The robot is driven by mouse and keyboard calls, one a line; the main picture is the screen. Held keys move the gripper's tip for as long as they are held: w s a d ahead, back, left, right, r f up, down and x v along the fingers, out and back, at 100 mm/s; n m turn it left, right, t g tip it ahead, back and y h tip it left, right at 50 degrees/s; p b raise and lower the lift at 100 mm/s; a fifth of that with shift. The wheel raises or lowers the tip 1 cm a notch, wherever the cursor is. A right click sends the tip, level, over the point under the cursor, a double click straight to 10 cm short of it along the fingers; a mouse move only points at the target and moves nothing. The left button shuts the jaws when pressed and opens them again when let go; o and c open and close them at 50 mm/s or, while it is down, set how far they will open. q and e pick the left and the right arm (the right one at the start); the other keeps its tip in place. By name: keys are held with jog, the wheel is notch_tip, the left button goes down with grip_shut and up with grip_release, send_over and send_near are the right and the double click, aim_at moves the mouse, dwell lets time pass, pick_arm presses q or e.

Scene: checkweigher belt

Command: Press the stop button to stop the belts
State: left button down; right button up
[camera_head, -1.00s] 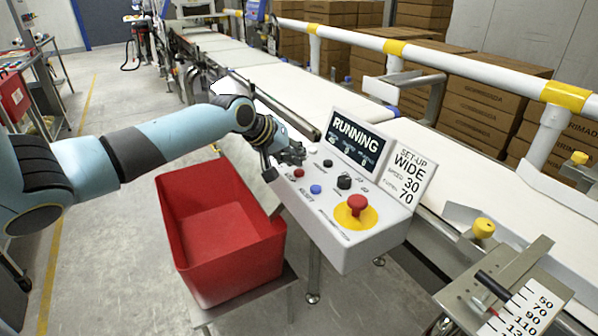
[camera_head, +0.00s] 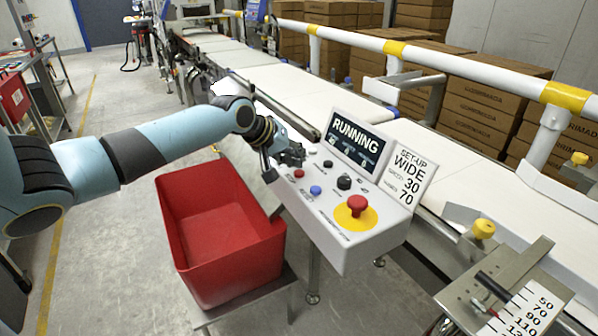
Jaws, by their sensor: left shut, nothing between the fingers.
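The grey control box (camera_head: 335,238) has a sloped face beside the belts. On it are a small red button (camera_head: 299,174), a blue button (camera_head: 315,190), a black knob (camera_head: 344,182), a small black control (camera_head: 328,164) and a red mushroom button (camera_head: 357,204) on a yellow disc. The display (camera_head: 355,141) reads RUNNING. My left gripper (camera_head: 297,157) is shut and empty at the box's upper left corner, just above the small red button in the picture. It hides that corner; I cannot tell whether it touches the face. My right gripper is not in view.
A red bin (camera_head: 225,275) stands on a stand below my left arm. A white rail (camera_head: 460,68) with yellow bands runs above the belt (camera_head: 480,185). Brown cartons (camera_head: 480,105) stand behind.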

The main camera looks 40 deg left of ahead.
aim_at(297, 171)
pick_arm(q)
jog(key=shift+f, duration=0.15)
jog(key=shift+f, duration=0.5)
dwell(0.3)
jog(key=shift+r, duration=0.1)
jog(key=shift+r+p, duration=0.6)
jog(key=shift+p, duration=0.1)
notch_tip(297, 171, up, 6)
jog(key=p, duration=0.6)
jog(key=shift+p, duration=0.35)
